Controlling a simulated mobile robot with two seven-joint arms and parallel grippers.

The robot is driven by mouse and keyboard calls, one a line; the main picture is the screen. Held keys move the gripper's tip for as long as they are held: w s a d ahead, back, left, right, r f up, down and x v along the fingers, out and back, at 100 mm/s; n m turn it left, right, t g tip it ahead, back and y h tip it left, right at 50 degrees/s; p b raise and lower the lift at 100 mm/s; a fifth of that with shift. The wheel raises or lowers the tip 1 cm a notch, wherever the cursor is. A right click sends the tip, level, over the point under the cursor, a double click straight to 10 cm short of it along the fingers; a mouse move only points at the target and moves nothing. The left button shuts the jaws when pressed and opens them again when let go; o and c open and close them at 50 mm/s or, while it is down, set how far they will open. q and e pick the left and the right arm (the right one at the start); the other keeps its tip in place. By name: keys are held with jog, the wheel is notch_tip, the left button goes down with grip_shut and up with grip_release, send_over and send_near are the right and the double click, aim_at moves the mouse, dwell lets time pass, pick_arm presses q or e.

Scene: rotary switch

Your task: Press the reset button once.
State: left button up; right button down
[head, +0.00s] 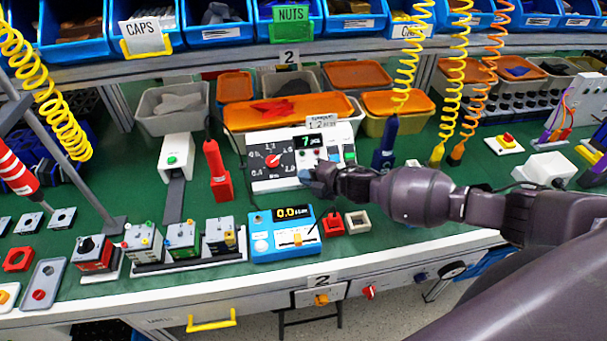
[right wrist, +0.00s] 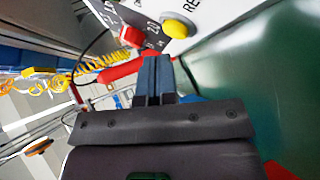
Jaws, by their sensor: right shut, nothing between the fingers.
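The rotary switch panel (head: 257,184) is a white tilted box on the green bench, with a black dial face, a red knob (head: 272,160) and a small display (head: 308,141). My right gripper (head: 309,178) is at the panel's lower right part and hides some of it. Its blue fingers (right wrist: 156,72) are shut together, with nothing between them. In the right wrist view, a yellow button (right wrist: 179,26) sits beside partly cut-off lettering "RE", beyond the fingertips. A red part (right wrist: 130,36) shows left of it. I cannot tell whether the fingertips touch the panel. My left gripper is out of view.
A blue meter (head: 283,247) stands in front of the panel. A red block (head: 217,172) stands left of it, and a dark blue tool (head: 384,152) right. Orange-lidded bins (head: 232,88) are behind. Coiled yellow cables hang overhead.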

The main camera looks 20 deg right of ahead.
dwell(0.8)
dwell(0.6)
jog(key=shift+f, duration=0.1)
jog(key=shift+w+f, duration=0.2)
jog(key=shift+w, duration=0.05)
jog(key=shift+w+d+b, duration=0.1)
jog(key=shift+b, duration=0.2)
